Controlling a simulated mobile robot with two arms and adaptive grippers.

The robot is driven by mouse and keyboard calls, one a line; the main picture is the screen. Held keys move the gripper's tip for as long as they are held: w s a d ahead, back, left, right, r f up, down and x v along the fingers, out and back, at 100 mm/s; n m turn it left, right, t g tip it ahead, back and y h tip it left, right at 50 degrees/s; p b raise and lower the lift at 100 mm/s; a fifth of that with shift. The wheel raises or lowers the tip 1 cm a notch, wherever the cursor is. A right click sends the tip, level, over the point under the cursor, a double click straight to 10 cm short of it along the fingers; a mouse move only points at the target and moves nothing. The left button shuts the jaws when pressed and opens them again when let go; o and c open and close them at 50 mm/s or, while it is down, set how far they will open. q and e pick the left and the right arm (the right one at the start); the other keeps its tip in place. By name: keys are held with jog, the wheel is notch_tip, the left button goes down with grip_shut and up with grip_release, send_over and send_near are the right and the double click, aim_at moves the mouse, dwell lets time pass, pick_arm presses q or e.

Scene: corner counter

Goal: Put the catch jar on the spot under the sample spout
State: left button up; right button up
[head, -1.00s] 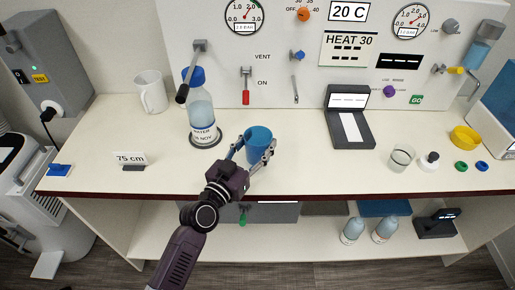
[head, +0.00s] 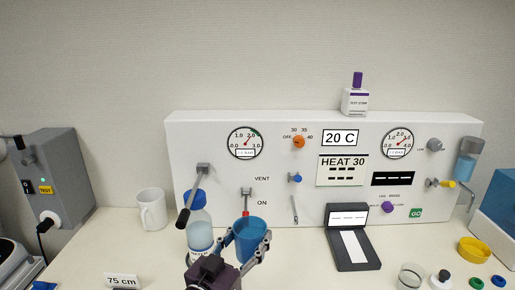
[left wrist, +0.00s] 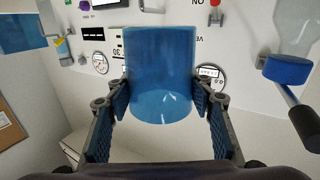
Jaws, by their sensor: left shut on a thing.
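My left gripper (head: 249,250) is shut on a blue, slightly see-through jar (head: 250,236), shaped like a cup. I hold it upright in front of the panel, just right of a blue-capped bottle (head: 200,236). In the left wrist view the blue jar (left wrist: 160,75) fills the space between the two fingers (left wrist: 165,105). At the panel's right end is a dispenser (head: 466,160) with a yellow-handled tap (head: 447,184) and a thin downward tube, which looks like a spout. The spot below it is hard to make out. My right gripper is not in view.
A black-handled lever (head: 187,205) overhangs the bottle. A dark flat device (head: 351,250) stands on the counter right of the gripper. A white mug (head: 151,209) stands left.

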pick_arm(q)
jog(key=s+a+f+n+t+y+b, duration=0.1)
jog(key=s+a+f+y, duration=0.3)
jog(key=s+a, duration=0.4)
jog(key=s+a+f+n+t+y, duration=0.1)
jog(key=s+a+f+n+y, duration=0.3)
jog(key=s+a, duration=0.5)
jog(key=s+f, duration=0.1)
jog(key=s, duration=0.3)
jog(key=shift+s+b, duration=0.35)
jog(key=shift+s, duration=0.05)
jog(key=shift+a+f, duration=0.1)
jog(key=m+g+h+p, duration=0.2)
jog(key=m+h, duration=0.4)
jog(key=h, duration=0.3)
send_near(260, 221)
jog(key=x, duration=0.9)
